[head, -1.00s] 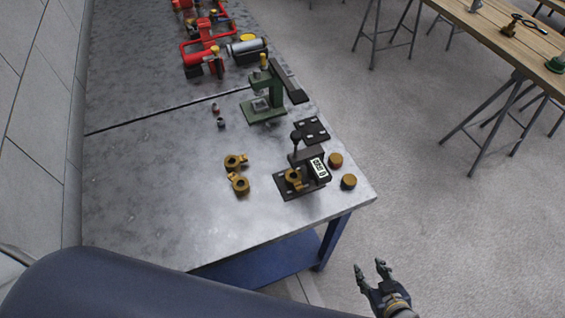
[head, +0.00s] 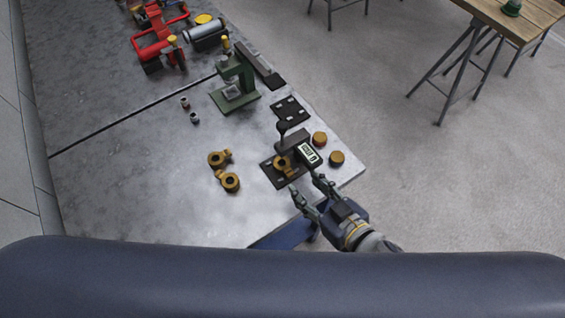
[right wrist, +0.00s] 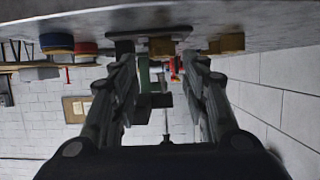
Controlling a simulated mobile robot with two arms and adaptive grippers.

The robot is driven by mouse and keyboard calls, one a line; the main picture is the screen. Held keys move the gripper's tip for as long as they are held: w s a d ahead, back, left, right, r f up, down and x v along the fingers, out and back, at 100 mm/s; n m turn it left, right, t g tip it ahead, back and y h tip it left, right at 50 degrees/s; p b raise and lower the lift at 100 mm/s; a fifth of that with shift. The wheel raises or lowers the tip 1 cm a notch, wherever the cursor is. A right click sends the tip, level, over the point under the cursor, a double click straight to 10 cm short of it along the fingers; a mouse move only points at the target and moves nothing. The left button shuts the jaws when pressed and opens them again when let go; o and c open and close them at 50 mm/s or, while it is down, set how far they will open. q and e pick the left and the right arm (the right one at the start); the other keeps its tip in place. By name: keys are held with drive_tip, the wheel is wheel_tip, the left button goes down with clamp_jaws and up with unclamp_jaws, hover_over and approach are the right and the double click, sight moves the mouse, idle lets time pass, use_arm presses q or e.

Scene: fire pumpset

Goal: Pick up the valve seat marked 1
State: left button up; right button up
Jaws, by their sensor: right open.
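No mark "1" is readable on any part, so I cannot tell which one is the valve seat marked 1. Two brass parts with round holes, the upper (head: 217,159) and the lower (head: 230,182), lie nearer. My right gripper (head: 305,182) is open and empty at the bench's front right edge, beside the dark fixture. My left gripper is out of view.
A dark fixture (head: 270,175) holds another brass part (head: 282,163), with a display (head: 308,154) beside it. Two round brass-topped pieces (head: 319,139) (head: 337,158) stand at the right edge. The green press (head: 236,85) and red pipework (head: 155,35) are farther back. The bench's left front is clear.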

sight(291, 175)
drive_tip(key=shift+w+a+f, duration=0.15)
drive_tip(key=shift+w+a, duration=0.15)
drive_tip(key=shift+w, duration=0.05)
drive_tip(key=shift+w+a+f+p, duration=0.25)
drive_tip(key=shift+w+a+p, duration=0.15)
drive_tip(key=shift+w, duration=0.05)
drive_tip(key=p+x, duration=0.1)
drive_tip(key=x, duration=0.2)
drive_tip(key=shift+f, duration=0.2)
drive_tip(key=shift+w+a+f, duration=0.2)
drive_tip(key=shift+a, duration=0.05)
clamp_jaws()
